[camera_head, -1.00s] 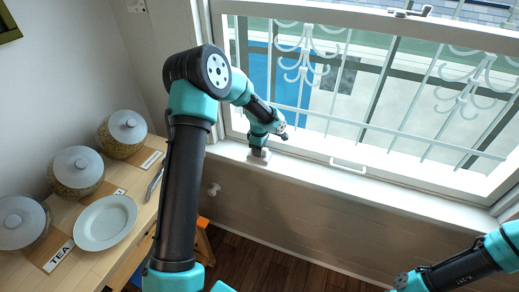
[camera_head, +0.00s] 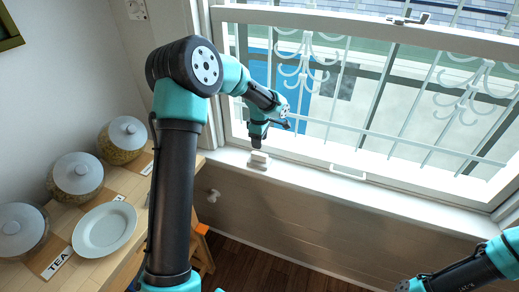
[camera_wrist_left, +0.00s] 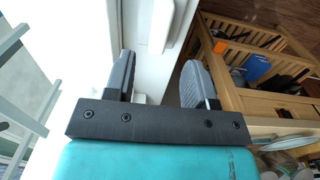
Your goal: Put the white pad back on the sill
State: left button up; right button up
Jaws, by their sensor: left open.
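The window with white bars (camera_head: 400,100) stands right behind the sill. A white handle (camera_head: 348,172) is at the window's foot. The sill to the right is clear.

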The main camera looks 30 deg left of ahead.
aim_at(259, 154)
pick_arm(q)
notch_tip(259, 154, up, 4)
jog(key=shift+f, duration=0.15)
dwell(0.6)
jog(key=s+d+f+m+h, duration=0.1)
jog(key=s+d+f+m, duration=0.4)
jog(key=s+f, duration=0.4)
jog(key=s+d+f+m+h, duration=0.1)
jog(key=s+d+f+m, duration=0.5)
jog(key=s+f, duration=0.3)
jog(key=s+d+f+m+h, duration=0.1)
jog(key=s+d+f+m, duration=0.4)
jog(key=s+f+m, duration=0.2)
notch_tip(259, 154, down, 3)
jog(key=s, duration=0.2)
jog(key=shift+s+d+t+h, duration=0.15)
jog(key=shift+s+t+h, duration=0.25)
jog(key=shift+c, duration=0.2)
